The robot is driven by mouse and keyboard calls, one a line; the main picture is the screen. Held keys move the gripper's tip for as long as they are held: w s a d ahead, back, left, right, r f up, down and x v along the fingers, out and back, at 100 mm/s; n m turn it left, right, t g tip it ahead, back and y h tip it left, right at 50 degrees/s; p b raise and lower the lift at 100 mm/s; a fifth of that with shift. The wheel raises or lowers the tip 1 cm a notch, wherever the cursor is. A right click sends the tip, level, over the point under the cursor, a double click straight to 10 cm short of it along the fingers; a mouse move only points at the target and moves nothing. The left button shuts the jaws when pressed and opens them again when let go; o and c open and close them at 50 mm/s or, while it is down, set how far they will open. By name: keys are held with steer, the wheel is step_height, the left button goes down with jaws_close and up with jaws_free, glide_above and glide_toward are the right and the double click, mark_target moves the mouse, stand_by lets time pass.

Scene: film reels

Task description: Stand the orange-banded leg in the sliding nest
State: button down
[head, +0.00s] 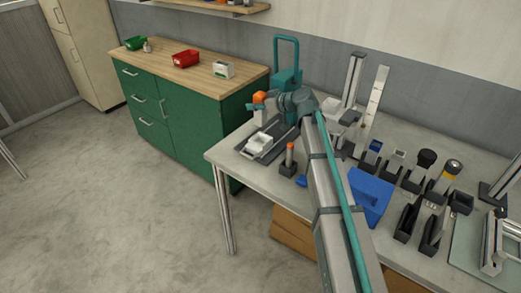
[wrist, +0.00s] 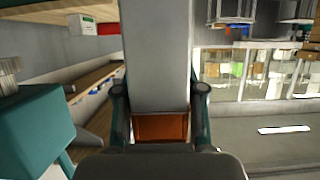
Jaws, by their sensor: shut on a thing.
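The orange-banded leg (head: 260,97) is held upright by its orange end in my gripper (head: 258,106). In the wrist view its grey shaft (wrist: 160,55) runs away from the orange band (wrist: 160,127), which lies between the two fingers of my gripper (wrist: 160,108). The sliding nest, a white carriage (head: 259,142) on a dark flat rail, is just below the leg in the head view. The leg's lower end is hard to make out there, so I cannot tell whether it touches the nest.
A teal stand (head: 286,80) rises behind my gripper. A dark block with an orange-topped post (head: 290,155) stands right of the rail. A blue tray (head: 371,197) and several black holders crowd the table's right. A green cabinet (head: 190,105) stands to the left.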

step_height(320, 180, down, 10)
steer(key=p, duration=0.3)
steer(key=shift+r, duration=0.15)
steer(key=shift+f, duration=0.3)
steer(key=shift+f+b, duration=0.2)
steer(key=shift+b, duration=0.15)
steer(key=c, duration=0.7)
jaws_free()
steer(key=shift+r, duration=0.1)
steer(key=shift+r+p, duration=0.2)
steer(key=shift+p, duration=0.2)
steer(key=b+v, duration=0.4)
steer(key=v, duration=0.8)
